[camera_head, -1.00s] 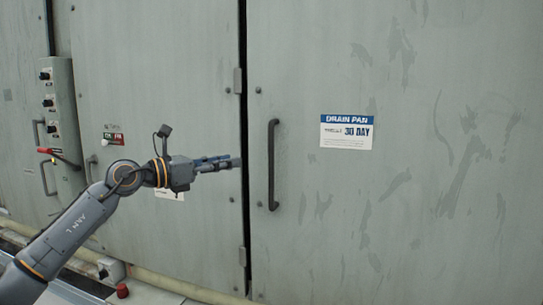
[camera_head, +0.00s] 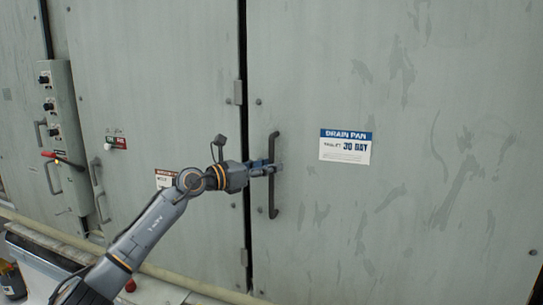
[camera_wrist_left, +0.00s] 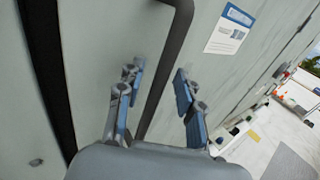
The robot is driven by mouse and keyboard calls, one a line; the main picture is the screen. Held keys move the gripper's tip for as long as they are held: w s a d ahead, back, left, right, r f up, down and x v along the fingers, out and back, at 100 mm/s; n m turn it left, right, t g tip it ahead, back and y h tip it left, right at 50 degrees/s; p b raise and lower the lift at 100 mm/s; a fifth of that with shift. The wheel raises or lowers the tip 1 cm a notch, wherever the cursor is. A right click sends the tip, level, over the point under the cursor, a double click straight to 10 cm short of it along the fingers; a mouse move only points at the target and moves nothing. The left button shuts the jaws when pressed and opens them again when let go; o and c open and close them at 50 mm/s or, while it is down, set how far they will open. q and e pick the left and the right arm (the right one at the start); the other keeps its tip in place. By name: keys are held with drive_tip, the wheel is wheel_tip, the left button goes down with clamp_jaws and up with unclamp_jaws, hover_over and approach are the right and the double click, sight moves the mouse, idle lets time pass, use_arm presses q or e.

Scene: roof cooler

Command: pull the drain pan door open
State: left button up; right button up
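The drain pan door (camera_head: 400,230) is a large grey-green panel with a blue and white "DRAIN PAN" label (camera_head: 346,146). It stands closed, with a dark gap along its left edge. Its dark vertical bar handle (camera_head: 273,202) is near that edge. My left gripper (camera_head: 277,169) is at the middle of the handle. In the left wrist view the left gripper (camera_wrist_left: 158,88) is open, with its blue-padded fingers on either side of the handle (camera_wrist_left: 167,62) and space visible between pads and bar. My right gripper is not in view.
A grey control box (camera_head: 62,140) with knobs and a red lever stands at the left. The neighbouring panel (camera_head: 160,70) has its own small handle (camera_head: 98,190). A pale pipe (camera_head: 170,278) runs along the bottom. In the left wrist view, open roof floor (camera_wrist_left: 262,150) shows at the right.

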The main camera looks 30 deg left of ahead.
use_arm(q)
drive_tip(key=shift+w+d, duration=0.25)
drive_tip(key=shift+w, duration=0.25)
clamp_jaws()
drive_tip(key=shift+f, duration=0.1)
